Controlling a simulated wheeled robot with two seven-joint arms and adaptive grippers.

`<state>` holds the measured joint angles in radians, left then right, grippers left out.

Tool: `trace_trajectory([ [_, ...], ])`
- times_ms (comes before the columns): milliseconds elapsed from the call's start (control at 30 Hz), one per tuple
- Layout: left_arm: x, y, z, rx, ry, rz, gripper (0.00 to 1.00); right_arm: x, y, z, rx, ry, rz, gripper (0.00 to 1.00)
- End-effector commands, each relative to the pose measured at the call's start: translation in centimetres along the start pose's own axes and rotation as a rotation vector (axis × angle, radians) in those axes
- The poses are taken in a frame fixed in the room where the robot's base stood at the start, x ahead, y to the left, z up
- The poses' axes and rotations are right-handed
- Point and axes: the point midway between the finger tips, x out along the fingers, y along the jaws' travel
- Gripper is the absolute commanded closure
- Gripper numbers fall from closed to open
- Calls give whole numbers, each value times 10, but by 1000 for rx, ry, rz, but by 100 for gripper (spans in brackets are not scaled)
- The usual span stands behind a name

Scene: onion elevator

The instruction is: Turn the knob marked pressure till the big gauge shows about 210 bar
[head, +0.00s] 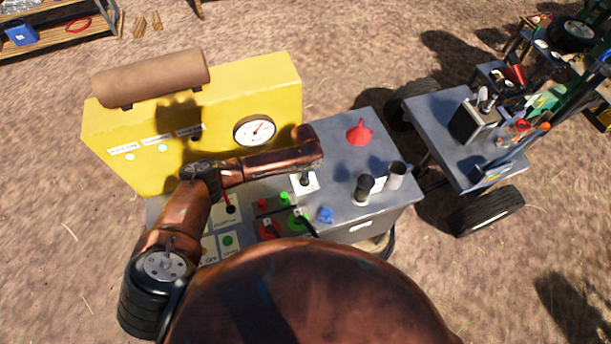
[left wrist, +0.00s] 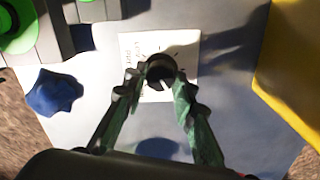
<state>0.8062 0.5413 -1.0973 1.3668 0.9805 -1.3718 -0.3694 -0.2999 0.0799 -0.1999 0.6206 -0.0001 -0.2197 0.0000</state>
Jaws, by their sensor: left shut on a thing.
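The big round gauge (head: 255,131) is on the yellow panel in the head view. Its needle points to the upper right; the figures are too small to read. A dark knob (left wrist: 159,66) stands on a white label plate (left wrist: 185,48) in the left wrist view; the label's words are not clearly legible. My left gripper (left wrist: 163,80) is shut on this knob, one finger on each side. In the head view my left gripper (head: 305,179) reaches down over the white plate, and my arm hides part of the panel. My right gripper is not in view.
A blue knob (head: 325,215) sits close by, also in the left wrist view (left wrist: 54,92). Red and green controls (head: 267,228) lie left of it. A red funnel (head: 359,132), a black cylinder (head: 364,188) and a grey cup (head: 396,175) stand on the grey top.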

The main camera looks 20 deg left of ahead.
Motion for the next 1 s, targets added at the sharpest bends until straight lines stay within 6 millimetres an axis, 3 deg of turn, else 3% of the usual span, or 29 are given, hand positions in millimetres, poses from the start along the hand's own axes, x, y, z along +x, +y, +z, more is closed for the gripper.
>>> trace_trajectory([
  [600, 1, 3, -1, 574, 2, 1, 99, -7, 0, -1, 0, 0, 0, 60],
  [1000, 1, 4, -1, 815, 3, 2, 99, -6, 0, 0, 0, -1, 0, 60],
])
